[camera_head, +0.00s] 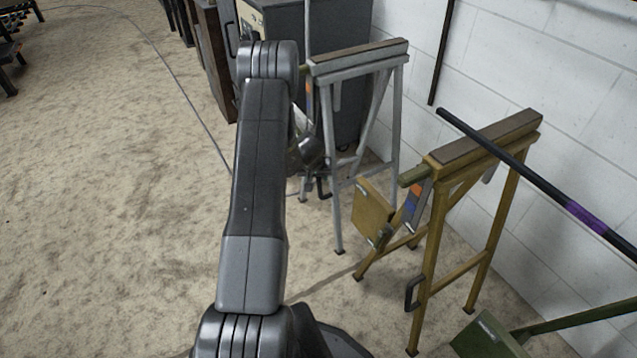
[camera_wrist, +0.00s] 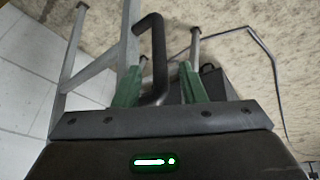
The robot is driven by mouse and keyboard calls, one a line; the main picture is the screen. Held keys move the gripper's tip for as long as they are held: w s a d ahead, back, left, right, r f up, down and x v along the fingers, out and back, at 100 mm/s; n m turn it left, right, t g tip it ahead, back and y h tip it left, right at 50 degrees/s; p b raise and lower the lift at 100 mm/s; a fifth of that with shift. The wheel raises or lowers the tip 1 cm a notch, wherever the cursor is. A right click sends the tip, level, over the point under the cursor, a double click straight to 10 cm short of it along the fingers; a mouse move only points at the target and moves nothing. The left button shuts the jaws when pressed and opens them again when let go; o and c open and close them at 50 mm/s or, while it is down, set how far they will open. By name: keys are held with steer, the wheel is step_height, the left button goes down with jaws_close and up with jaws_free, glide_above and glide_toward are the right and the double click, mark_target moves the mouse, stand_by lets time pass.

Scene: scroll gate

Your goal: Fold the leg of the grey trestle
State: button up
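The grey trestle (camera_head: 397,110) stands upright by the white block wall, with its legs spread. It has a brown top strip (camera_head: 360,55) and a black handle (camera_head: 322,187) low on its near side. In the wrist view, a grey leg (camera_wrist: 88,72) of the trestle runs up at the left. The black handle (camera_wrist: 158,45) shows between the two green fingers of my gripper (camera_wrist: 158,72). The fingers are apart, and I see gaps between them and the handle bar. In the head view my arm hides most of the gripper.
A yellow trestle (camera_head: 480,262) stands to the right, with a similar black handle (camera_head: 412,292). A dark pole (camera_head: 545,185) with a purple band crosses above it. A dark cabinet (camera_head: 335,85) is behind the grey trestle.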

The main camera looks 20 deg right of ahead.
mark_target(318, 179)
steer(key=shift+x, duration=1.95)
steer(key=shift+r, duration=0.1)
jaws_close()
